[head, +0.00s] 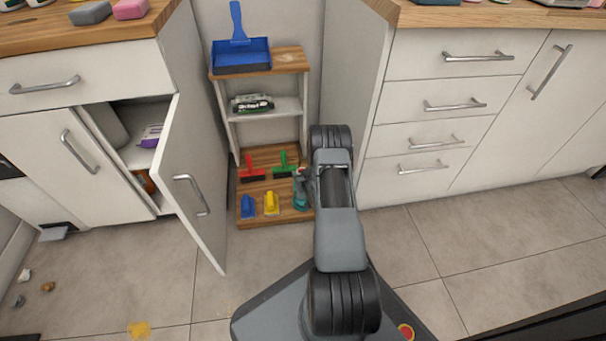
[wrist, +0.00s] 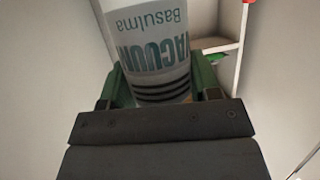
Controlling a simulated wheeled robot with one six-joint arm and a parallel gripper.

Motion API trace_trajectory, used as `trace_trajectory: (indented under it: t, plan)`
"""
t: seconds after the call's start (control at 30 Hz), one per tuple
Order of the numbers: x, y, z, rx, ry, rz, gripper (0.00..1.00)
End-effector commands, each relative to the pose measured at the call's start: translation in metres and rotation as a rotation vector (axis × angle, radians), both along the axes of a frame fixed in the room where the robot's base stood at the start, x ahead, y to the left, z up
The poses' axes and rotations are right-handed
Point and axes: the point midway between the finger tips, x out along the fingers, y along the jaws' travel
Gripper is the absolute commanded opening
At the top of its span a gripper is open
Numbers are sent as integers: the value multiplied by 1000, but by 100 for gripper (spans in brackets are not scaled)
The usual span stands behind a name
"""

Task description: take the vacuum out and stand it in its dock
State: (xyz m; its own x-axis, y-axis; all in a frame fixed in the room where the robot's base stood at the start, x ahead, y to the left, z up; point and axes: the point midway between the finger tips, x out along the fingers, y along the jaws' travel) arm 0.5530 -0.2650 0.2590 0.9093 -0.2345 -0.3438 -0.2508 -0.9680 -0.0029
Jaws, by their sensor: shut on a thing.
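The vacuum (wrist: 155,50) is a white, rounded body with teal lettering reading VACUUM and dark bands near its lower end in the wrist view. My gripper (wrist: 158,82) is shut on it, with a green finger at each side of the banded part. The lettering appears upside down in this view. In the head view my arm hides the vacuum and most of the gripper, near the low wooden shelf unit (head: 290,60). I cannot pick out the dock in either view.
A cabinet door (head: 180,170) stands open left of the shelf unit. A blue dustpan (head: 240,55) sits on top. Red, green, blue and yellow tools lie on its bottom board (head: 250,222). Drawers (head: 440,105) are shut at right. A yellow spill (head: 138,329) marks the floor.

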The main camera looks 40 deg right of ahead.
Motion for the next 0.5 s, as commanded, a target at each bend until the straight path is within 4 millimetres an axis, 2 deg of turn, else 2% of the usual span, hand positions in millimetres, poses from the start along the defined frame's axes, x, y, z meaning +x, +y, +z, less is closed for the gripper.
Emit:
trace_trajectory:
  t: [0.27,0.3,0.4,0.5]
  plan:
    - [1,-1,-4,-2,-5,0,0]
    - [1,-1,-3,-2,-5,0,59]
    - [1,-1,-4,-2,-4,0,67]
    - [1,0,-4,-2,-3,0,67]
